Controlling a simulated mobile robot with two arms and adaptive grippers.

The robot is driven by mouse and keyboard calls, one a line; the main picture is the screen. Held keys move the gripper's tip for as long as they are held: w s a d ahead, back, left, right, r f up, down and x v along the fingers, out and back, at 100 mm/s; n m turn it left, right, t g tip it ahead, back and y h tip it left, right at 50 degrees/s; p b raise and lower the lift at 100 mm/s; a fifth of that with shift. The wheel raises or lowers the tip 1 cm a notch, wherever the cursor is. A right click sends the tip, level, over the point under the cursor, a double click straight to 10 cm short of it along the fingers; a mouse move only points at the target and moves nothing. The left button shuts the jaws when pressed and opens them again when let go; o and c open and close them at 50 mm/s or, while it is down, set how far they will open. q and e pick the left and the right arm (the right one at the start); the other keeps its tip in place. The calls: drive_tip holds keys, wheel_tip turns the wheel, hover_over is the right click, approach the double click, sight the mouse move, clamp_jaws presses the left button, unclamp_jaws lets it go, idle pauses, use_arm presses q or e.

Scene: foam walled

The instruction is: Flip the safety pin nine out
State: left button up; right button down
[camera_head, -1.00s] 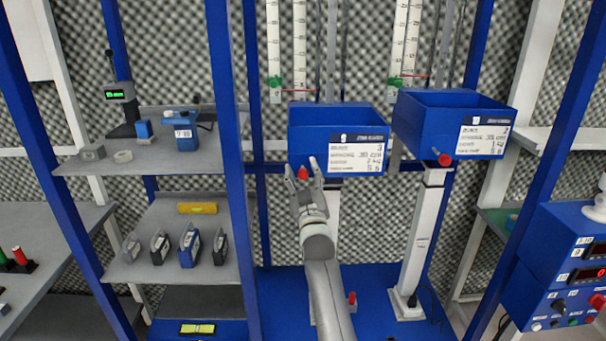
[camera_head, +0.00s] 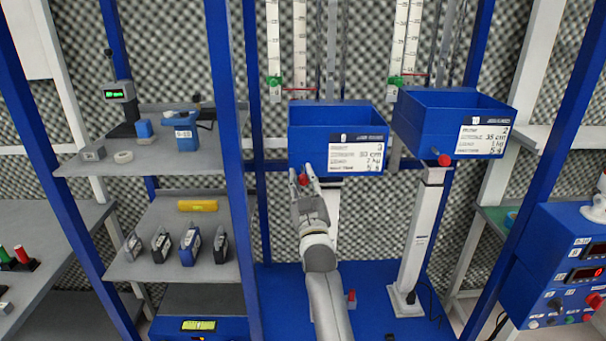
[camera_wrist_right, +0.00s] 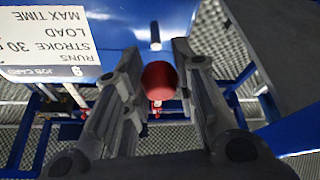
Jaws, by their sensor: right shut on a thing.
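A red ball-shaped knob (camera_head: 303,180), which seems to be the safety pin, sits low on the front of the left blue box (camera_head: 305,120). My right gripper (camera_head: 301,173) reaches up from below and is shut on the red knob. The number on the pin cannot be read. My left gripper is not in view.
A white label card (camera_head: 355,157) is beside the knob. A second blue box (camera_head: 440,125) with its own red knob (camera_head: 444,160) stands to the right. Grey shelves (camera_head: 150,160) with small items are on the left, behind a blue post (camera_head: 232,170). A control panel (camera_head: 565,265) is at far right.

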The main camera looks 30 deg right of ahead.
drive_tip(key=c, duration=1.5)
unclamp_jaws()
drive_tip(key=shift+a+f, duration=0.1)
drive_tip(key=shift+f, duration=0.1)
drive_tip(key=shift+c, duration=0.2)
drive_tip(key=o, duration=0.4)
drive_tip(key=shift+s+r, duration=0.2)
drive_tip(key=shift+f, duration=0.1)
drive_tip(key=v, duration=0.7)
drive_tip(key=shift+s+a, duration=0.15)
drive_tip(key=shift+s, duration=0.05)
